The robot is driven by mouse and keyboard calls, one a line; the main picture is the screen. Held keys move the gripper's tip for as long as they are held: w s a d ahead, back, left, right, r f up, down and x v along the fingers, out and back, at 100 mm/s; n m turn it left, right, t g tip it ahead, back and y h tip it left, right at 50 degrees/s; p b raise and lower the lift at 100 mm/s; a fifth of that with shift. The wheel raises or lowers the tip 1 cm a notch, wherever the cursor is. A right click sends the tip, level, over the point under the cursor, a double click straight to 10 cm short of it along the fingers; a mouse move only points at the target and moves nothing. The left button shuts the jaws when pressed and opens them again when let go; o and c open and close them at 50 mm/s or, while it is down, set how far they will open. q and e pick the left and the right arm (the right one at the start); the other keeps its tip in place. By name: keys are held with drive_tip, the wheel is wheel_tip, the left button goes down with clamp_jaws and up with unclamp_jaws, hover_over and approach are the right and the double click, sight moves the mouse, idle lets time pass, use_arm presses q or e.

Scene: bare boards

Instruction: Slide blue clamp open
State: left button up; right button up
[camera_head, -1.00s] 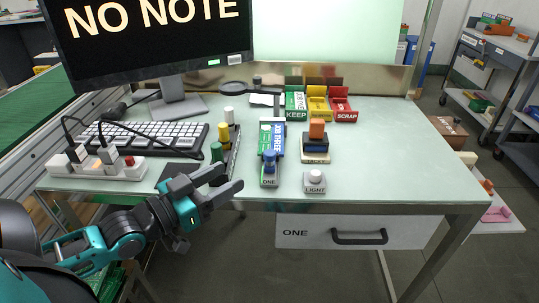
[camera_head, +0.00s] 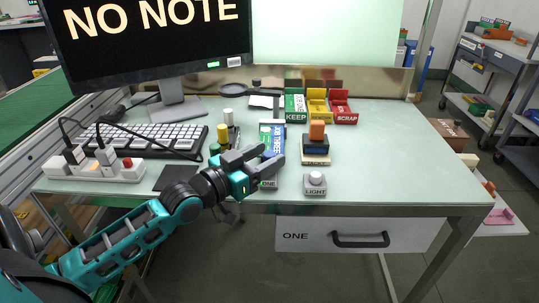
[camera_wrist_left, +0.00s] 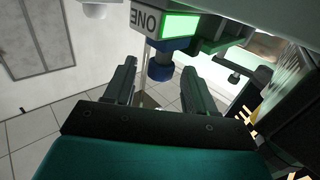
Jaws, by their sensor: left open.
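The blue clamp shows in the left wrist view as a dark blue knob (camera_wrist_left: 161,70) under the block marked ONE (camera_wrist_left: 146,22). In the head view my left gripper hides the clamp at the front of the holder with the JOB THREE card (camera_head: 272,135). My left gripper (camera_head: 272,157) is open at the holder's front end, its fingers pointing right. In the left wrist view its fingers (camera_wrist_left: 158,76) stand on either side of the knob, with gaps visible. My right gripper is not in view.
A LIGHT button (camera_head: 315,183) and a stack of blocks (camera_head: 316,145) stand right of the holder. Green, yellow and red bins (camera_head: 343,112) stand behind. Cylinders (camera_head: 222,134) and a keyboard (camera_head: 150,138) are left. The table's right side is clear.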

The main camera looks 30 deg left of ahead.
use_arm(q)
drive_tip(key=shift+x, duration=0.9)
drive_tip(key=shift+c, duration=0.3)
clamp_jaws()
drive_tip(key=shift+s, duration=0.1)
